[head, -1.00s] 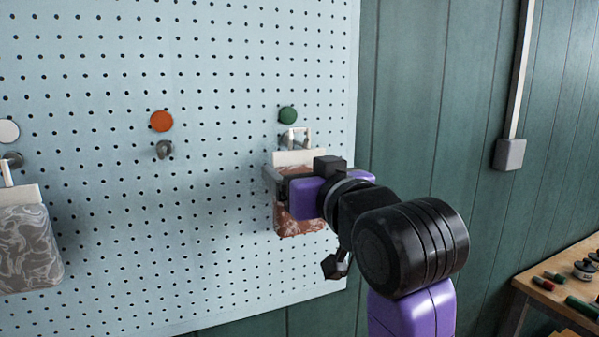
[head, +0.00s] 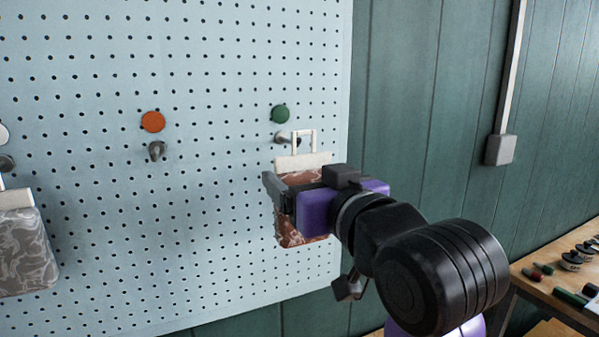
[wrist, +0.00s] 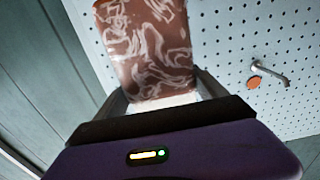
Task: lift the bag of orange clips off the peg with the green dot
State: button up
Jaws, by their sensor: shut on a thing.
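The bag (head: 288,232) is reddish brown with pale swirls, a white header and a pale hanging loop. It hangs upright below the green dot (head: 280,114). My gripper (head: 290,187) is shut on the bag just under its header. In the wrist view the bag (wrist: 155,50) stands between the two fingers. The grey peg (head: 284,137) under the green dot shows beside the loop's left side. I cannot tell whether its tip is still inside the loop. The bag's contents are hidden by its patterned surface.
To the left, a bare peg (head: 157,151) sits under an orange dot (head: 153,122). A grey swirled bag (head: 25,255) hangs at the far left. A wooden bench (head: 545,278) with small items is at the lower right.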

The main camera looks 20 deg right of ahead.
jog(key=shift+s+b, duration=1.7)
jog(key=shift+s, duration=0.1)
jog(key=shift+f, duration=0.1)
